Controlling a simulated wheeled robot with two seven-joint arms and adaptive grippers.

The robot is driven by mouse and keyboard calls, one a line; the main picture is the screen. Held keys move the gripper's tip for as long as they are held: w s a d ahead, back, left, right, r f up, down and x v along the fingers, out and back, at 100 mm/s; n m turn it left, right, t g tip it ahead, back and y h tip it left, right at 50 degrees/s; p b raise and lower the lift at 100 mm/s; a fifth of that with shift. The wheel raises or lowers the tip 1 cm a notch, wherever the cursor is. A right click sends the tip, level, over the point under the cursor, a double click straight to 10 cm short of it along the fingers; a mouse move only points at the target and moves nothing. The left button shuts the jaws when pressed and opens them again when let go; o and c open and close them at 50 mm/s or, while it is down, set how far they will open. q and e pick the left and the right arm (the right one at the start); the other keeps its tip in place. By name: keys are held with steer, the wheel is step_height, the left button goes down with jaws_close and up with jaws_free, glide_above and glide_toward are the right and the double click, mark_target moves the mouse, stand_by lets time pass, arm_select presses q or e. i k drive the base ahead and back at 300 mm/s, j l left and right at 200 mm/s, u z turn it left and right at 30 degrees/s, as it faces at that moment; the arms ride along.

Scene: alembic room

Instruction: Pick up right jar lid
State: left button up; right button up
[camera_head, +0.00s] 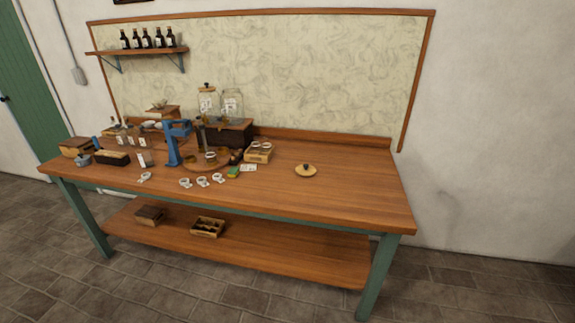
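A round, light wooden lid (306,172) with a small dark knob lies flat on the right part of the bench top (350,190), clear of other things. Two glass jars stand side by side on a dark wooden box at the back of the bench. The left jar (207,104) carries a lid with a dark knob. The right jar (232,106) shows no lid on top. Neither of my grippers is in view.
A blue stand (172,146), a small wooden box (257,154) and several small white items crowd the left and middle bench. Bottles stand on a wall shelf (140,51). The bench around the lid and its right end are bare. Open floor (440,285) lies in front.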

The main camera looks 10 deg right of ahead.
mark_target(304, 170)
steer(key=i+u, duration=0.35)
steer(key=i, duration=0.7)
